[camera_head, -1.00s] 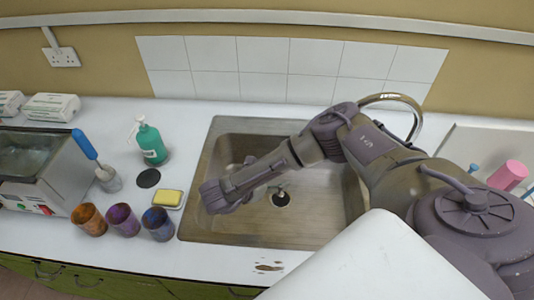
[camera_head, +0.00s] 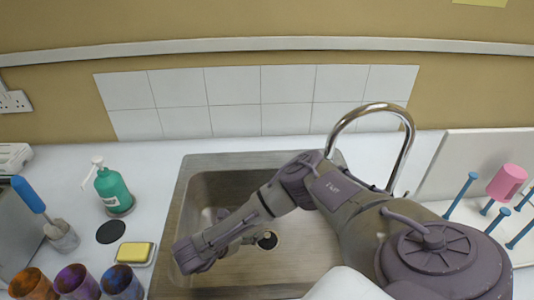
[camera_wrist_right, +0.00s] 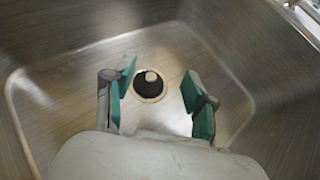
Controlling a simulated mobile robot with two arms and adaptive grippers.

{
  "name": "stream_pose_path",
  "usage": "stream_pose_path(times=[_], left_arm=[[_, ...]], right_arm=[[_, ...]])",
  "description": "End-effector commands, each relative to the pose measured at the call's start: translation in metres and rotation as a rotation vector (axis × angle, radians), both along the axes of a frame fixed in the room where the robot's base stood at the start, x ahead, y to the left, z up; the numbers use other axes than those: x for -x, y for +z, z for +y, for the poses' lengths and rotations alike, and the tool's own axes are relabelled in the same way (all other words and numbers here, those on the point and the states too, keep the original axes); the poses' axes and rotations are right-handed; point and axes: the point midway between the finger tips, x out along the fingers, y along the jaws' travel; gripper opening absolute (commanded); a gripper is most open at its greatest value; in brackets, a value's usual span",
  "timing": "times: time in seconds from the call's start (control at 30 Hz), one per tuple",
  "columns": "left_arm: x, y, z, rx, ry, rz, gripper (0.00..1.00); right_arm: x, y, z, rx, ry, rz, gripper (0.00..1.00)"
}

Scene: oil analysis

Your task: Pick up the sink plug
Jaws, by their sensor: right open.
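The sink plug (camera_wrist_right: 150,84) is a dark round piece with a small pale knob, sitting at the drain in the sink floor. It also shows in the head view (camera_head: 267,240), partly behind my right arm. In the right wrist view my right gripper (camera_wrist_right: 157,75) is open and empty. Its two teal-padded fingers stand apart, one on each side of the plug in the picture, without visible contact. In the head view my right arm reaches into the sink and its fingers are mostly hidden. My left gripper is not in view.
The metal sink (camera_head: 200,195) has walls around my right gripper. The curved tap (camera_head: 404,150) stands behind my arm. On the left counter are a green soap bottle (camera_head: 113,190), a black disc (camera_head: 110,232), a yellow sponge (camera_head: 134,252) and coloured cups (camera_head: 76,283).

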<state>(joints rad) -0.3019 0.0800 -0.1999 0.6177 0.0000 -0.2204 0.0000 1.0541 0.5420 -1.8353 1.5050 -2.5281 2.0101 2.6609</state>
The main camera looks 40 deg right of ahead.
Motion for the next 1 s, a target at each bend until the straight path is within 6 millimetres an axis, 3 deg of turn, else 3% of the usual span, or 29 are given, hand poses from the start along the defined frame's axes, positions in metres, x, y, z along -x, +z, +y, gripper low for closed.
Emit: stream_pose_path(times=[0.1,0.3,0.57,0.8,1.0], left_arm=[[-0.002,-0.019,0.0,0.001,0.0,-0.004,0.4],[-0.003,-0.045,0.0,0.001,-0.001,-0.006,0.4],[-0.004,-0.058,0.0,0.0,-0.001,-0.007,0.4],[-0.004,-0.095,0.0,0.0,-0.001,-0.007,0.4],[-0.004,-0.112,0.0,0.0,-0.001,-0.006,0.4]], right_arm=[[0.002,-0.032,0.0,-0.001,-0.003,0.004,0.56],[0.002,-0.071,0.0,-0.001,-0.002,0.002,0.56],[0.0,-0.079,-0.013,-0.001,-0.002,0.001,0.56],[-0.002,-0.102,-0.044,0.0,-0.004,0.0,0.56],[-0.004,-0.108,-0.063,0.0,-0.002,0.0,0.56]])
